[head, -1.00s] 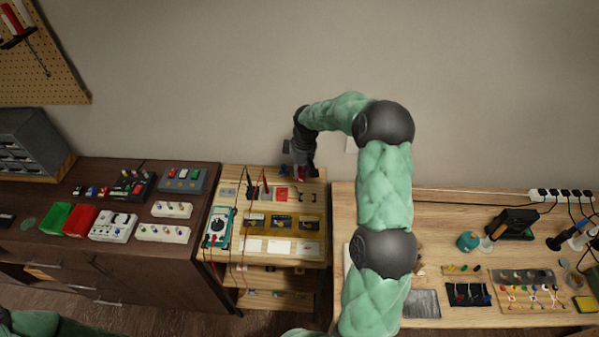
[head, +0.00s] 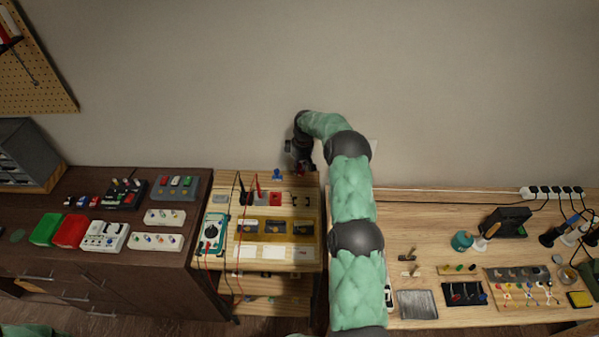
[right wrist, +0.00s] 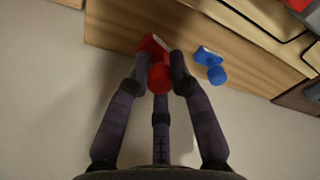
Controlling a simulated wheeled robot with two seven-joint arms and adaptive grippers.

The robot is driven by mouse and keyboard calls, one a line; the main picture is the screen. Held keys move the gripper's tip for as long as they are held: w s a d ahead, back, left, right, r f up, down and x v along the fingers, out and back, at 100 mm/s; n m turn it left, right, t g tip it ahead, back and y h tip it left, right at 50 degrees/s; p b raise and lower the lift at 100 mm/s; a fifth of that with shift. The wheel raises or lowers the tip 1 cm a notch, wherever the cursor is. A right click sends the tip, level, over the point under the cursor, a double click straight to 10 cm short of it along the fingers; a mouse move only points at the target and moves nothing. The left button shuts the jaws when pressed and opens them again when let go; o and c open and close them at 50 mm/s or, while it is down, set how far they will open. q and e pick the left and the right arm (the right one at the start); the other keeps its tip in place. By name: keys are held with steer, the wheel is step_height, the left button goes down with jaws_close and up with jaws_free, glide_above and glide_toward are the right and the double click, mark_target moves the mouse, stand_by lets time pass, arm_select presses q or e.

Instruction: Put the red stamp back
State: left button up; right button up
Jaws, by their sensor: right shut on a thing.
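The red stamp (right wrist: 156,68) is between the fingers of my right gripper (right wrist: 158,66), which is shut on it, in the right wrist view. It is tilted in that view, with its round red knob towards the camera. In the head view my right gripper (head: 303,168) is over the back right corner of the small wooden bench (head: 228,183). I cannot tell whether the stamp touches the bench. A blue stamp (right wrist: 212,66) stands apart beside it and also shows in the head view (head: 277,175). My left gripper is out of view.
A multimeter (head: 211,234) with red and black leads is at the bench's left. A yellow tray (head: 262,239) lies in front. The wall (head: 230,100) is close behind. Another workbench (head: 440,212) adjoins at right.

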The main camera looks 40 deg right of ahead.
mark_target(299, 172)
steer(key=shift+w+d+f, duration=0.15)
steer(key=shift+d+f, duration=0.05)
steer(key=shift+f, duration=1.6)
steer(key=shift+f, duration=0.2)
steer(key=o, duration=0.9)
steer(key=shift+r, duration=0.15)
step_height(299, 172, up, 12)
steer(key=s, duration=0.1)
steer(key=shift+d, duration=0.25)
steer(key=shift+s, duration=0.1)
